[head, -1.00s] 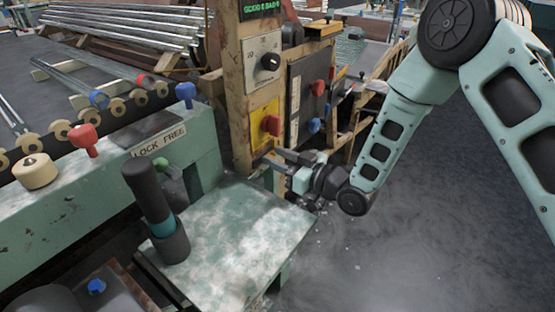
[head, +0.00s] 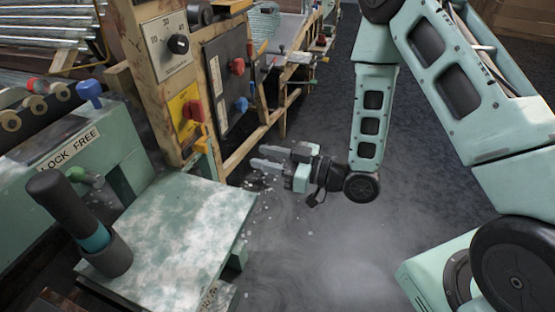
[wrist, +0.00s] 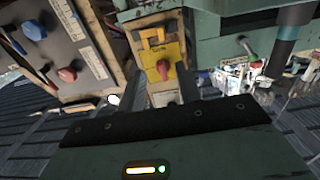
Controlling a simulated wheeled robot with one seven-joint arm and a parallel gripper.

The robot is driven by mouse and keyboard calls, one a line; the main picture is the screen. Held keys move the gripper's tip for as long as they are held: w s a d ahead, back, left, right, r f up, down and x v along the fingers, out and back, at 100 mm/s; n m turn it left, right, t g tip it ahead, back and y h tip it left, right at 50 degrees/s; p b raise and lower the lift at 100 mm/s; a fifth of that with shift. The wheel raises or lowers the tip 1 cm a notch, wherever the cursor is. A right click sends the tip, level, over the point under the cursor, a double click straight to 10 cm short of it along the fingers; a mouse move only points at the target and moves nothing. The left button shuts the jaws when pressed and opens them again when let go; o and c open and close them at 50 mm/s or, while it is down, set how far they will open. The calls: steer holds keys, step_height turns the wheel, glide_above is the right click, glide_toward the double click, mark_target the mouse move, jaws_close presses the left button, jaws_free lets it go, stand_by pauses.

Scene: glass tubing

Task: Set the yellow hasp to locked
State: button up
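The yellow hasp (head: 203,141) appears to be the small orange-yellow piece low on the wooden post, just below a yellow plate (head: 181,127) with a red knob (head: 192,111). In the wrist view, which looks upside down, the hasp (wrist: 153,37) shows above that plate and red knob (wrist: 166,72). Whether it is locked is too small to tell. My gripper (head: 258,157) is to the right of the post, apart from the hasp and pointing towards the post. In the wrist view its two fingers (wrist: 158,84) are spread with nothing held between them.
A green bench (head: 185,215) with a dark upright cylinder (head: 78,220) stands left of my gripper. A dark panel (head: 228,80) with red and blue knobs is beside the post. Wooden rails run behind my gripper. The floor at the right is largely clear.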

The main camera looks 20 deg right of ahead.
steer(key=shift+v, duration=1.25)
steer(key=s+a+r+m+g+h, duration=0.1)
steer(key=s+r+g+h, duration=0.35)
steer(key=s+h, duration=0.4)
steer(key=s+a+r+m+g+h, duration=0.15)
steer(key=s+r+g+h, duration=0.35)
steer(key=s, duration=0.7)
step_height(320, 180, up, 18)
steer(key=s+g+p, duration=0.1)
steer(key=p, duration=1.7)
steer(key=shift+d+f, duration=0.15)
steer(key=shift+d, duration=0.2)
steer(key=shift+s+g, duration=0.15)
steer(key=shift+g, duration=0.1)
